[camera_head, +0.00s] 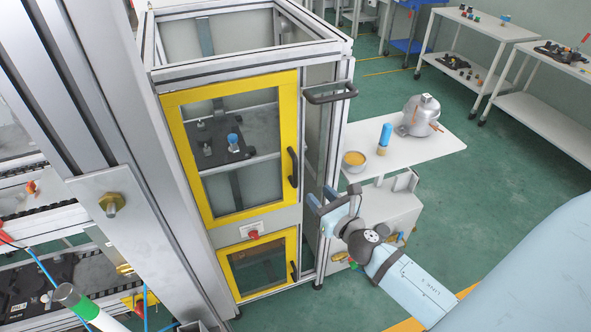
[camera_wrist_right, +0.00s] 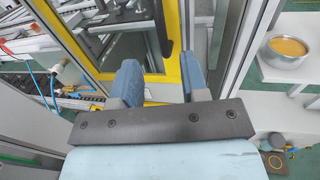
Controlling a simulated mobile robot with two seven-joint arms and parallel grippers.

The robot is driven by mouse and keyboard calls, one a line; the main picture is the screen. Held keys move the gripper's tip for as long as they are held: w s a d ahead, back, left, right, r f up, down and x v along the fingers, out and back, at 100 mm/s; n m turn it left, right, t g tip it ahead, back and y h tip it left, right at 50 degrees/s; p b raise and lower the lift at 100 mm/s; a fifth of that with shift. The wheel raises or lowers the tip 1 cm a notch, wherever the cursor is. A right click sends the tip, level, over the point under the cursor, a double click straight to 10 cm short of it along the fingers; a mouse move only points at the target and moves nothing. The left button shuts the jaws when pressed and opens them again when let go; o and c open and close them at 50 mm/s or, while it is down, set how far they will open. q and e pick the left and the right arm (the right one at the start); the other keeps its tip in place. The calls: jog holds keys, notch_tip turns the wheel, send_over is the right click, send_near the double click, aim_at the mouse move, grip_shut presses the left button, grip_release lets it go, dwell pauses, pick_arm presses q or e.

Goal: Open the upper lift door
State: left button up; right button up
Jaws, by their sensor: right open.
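The upper lift door (camera_head: 186,160) is a yellow-framed window in the metal cabinet, and it looks closed. Its upright black handle (camera_head: 293,167) is on the right side of the frame. My right gripper (camera_head: 322,200) is open and empty, in front of the cabinet, below and to the right of that handle in the head view. In the right wrist view my right gripper (camera_wrist_right: 160,73) points at the yellow frame (camera_wrist_right: 185,70), with a dark upright handle (camera_wrist_right: 164,28) ahead between the fingertips. The handle looks apart from the fingers. My left gripper is out of view.
A lower yellow door (camera_head: 236,250) with its own handle is below a red button (camera_head: 254,234). A horizontal black handle (camera_head: 330,94) sticks out at the cabinet's upper right. A side shelf (camera_head: 428,151) holds a bowl (camera_head: 355,161), a blue-topped cylinder (camera_head: 384,138) and a compressor (camera_head: 422,115).

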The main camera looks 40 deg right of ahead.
aim_at(297, 172)
jog(key=w+p, duration=0.1)
jog(key=w, duration=0.5)
jog(key=w+p, duration=0.1)
jog(key=w, duration=0.4)
jog(key=shift+w+d, duration=0.2)
jog(key=shift+w, duration=0.2)
jog(key=shift+c, duration=0.2)
grip_shut()
